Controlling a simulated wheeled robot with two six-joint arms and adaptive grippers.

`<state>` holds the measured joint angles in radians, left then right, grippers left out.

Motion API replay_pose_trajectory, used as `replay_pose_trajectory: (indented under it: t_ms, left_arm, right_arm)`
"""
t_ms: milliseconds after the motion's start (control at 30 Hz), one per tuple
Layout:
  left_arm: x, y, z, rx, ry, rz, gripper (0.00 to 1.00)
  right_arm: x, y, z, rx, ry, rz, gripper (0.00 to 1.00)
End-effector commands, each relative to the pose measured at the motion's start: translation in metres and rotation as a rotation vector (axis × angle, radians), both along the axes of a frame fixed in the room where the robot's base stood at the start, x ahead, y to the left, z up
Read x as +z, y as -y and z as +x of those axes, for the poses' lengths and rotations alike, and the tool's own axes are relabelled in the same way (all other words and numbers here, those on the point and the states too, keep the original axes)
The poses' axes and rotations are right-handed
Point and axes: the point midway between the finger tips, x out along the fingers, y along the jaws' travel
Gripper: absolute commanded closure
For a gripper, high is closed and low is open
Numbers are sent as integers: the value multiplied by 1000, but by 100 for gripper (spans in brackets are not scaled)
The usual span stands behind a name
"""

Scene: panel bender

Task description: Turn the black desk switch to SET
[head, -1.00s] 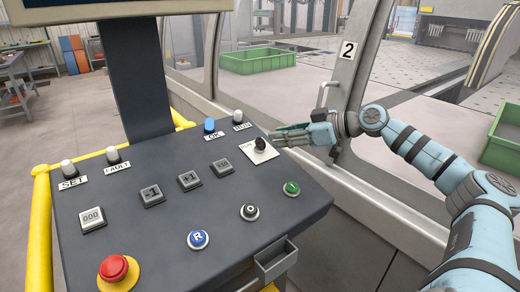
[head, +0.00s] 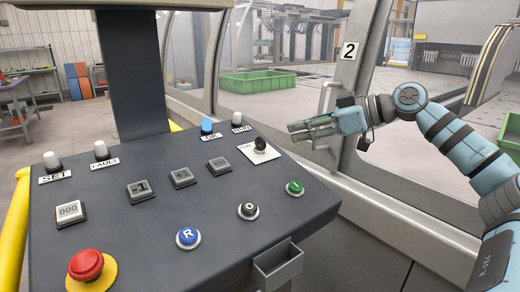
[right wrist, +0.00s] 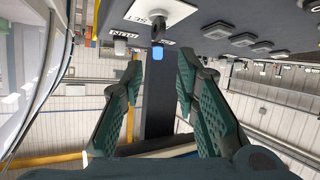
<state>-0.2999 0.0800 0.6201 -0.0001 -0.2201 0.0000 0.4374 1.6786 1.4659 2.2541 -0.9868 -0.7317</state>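The black desk switch (head: 260,143) is a small knob on a white square plate (head: 262,154) at the desk's far right corner. In the right wrist view the knob (right wrist: 158,30) hangs at the top, its plate (right wrist: 175,10) lettered SET. The head view is too small to tell the knob's setting. My right gripper (head: 290,131) is off the desk's right edge, to the right of the knob and apart from it. Its fingers are spread and empty; they also show in the right wrist view (right wrist: 160,66), below the knob. My left gripper is out of view.
The desk carries a red stop button (head: 86,266), a blue R button (head: 188,237), a green button (head: 294,187) and several lamps. A dark column (head: 145,70) rises behind. A door frame marked 2 (head: 349,51) and its handle stand beside my right gripper.

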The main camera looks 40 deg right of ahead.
Motion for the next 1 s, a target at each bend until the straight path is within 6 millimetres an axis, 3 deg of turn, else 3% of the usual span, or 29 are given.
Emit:
replay_pose_trajectory:
  t_ms: [100, 400, 900, 1000]
  left_arm:
    - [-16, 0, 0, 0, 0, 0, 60]
    - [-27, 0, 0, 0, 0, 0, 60]
    - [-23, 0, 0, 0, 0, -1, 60]
    - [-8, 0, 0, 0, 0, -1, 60]
  right_arm:
    - [1, 5, -11, -2, 3, 1, 72]
    - [14, 14, -34, -1, 2, 1, 72]
    - [16, 15, -36, -1, 0, 1, 72]
    - [24, 14, -33, 3, -15, 6, 72]
